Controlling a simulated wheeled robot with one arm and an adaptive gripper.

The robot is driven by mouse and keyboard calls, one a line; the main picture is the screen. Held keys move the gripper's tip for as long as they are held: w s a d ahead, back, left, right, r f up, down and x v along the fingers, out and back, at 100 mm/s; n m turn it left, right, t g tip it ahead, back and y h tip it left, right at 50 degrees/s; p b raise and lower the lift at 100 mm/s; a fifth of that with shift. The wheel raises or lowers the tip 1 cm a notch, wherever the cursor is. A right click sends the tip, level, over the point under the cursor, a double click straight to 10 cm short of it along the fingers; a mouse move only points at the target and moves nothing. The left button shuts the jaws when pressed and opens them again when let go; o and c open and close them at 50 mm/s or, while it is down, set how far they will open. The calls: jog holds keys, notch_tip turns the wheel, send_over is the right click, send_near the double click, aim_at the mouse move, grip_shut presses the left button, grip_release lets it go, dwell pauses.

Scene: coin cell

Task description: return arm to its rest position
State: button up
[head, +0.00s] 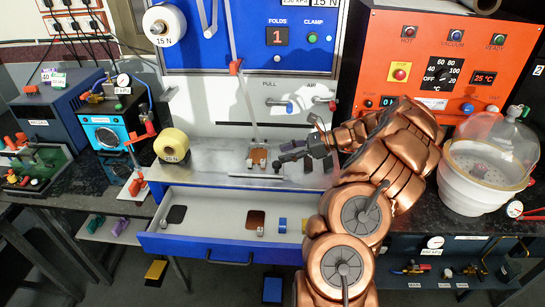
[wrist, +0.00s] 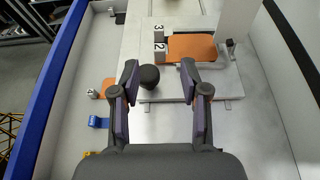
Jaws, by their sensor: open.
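My copper-coloured arm (head: 375,190) reaches up from the lower right in the head view. My gripper (head: 283,152) hangs over the right part of the grey work surface, above and behind the open drawer. In the wrist view my gripper (wrist: 159,72) has its two fingers spread well apart. A dark round ball or knob (wrist: 149,77) shows between the fingertips, nearer the left one. I cannot tell its height, and neither finger visibly closes on it.
The open drawer (head: 214,250) has a blue front and holds small parts. A copper pad (wrist: 192,48) lies by blocks numbered 2 and 3. An orange control box (head: 455,55) and a glass-domed white vessel (head: 470,195) stand right of my arm. A yellow roll (head: 172,146) is left.

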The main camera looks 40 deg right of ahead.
jog(key=shift+v, duration=1.8)
jog(key=shift+a, duration=0.1)
